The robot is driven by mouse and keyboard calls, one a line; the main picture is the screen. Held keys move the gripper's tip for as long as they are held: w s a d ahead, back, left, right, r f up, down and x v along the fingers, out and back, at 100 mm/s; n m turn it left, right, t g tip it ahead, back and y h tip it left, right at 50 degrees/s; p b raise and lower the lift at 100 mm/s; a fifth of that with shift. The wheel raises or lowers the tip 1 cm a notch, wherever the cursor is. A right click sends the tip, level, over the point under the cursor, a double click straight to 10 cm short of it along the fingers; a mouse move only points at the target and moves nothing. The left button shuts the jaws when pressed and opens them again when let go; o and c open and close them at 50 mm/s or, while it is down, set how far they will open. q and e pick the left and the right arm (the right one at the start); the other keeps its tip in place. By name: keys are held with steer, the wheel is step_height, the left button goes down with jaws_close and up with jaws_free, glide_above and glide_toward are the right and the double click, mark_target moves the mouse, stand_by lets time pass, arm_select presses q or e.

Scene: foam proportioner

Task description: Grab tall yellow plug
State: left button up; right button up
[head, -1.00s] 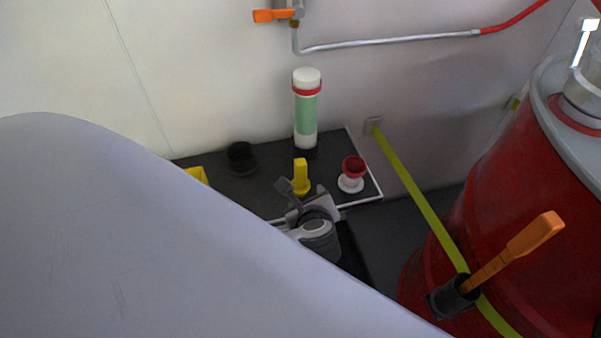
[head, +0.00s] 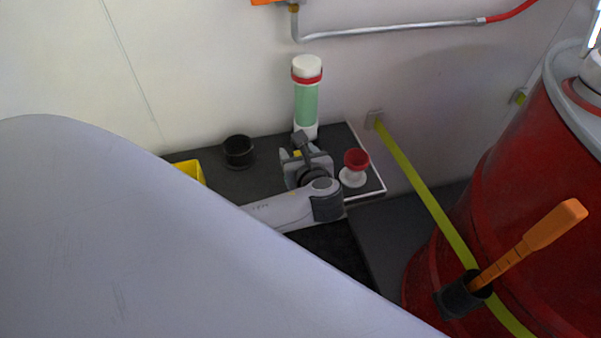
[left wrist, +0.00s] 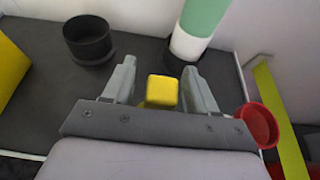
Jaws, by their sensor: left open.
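The tall yellow plug (left wrist: 162,91) shows in the left wrist view between the two fingers of my left gripper (left wrist: 160,85). The fingers are apart, with a gap visible on each side of the plug. In the head view my left gripper (head: 305,158) is over the dark shelf and hides most of the plug; only a small yellow patch (head: 297,154) shows. My right gripper is in neither view.
A green and white cylinder (head: 306,100) stands behind the gripper. A red and white plug (head: 355,168) is close on the right. A black cup (head: 238,151) and yellow box (head: 190,170) are left on the dark shelf (head: 225,182). A red drum (head: 500,220) stands right.

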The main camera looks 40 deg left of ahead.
arm_select(q)
steer(key=c, duration=1.1)
steer(key=shift+o, duration=0.2)
steer(key=shift+r, duration=0.15)
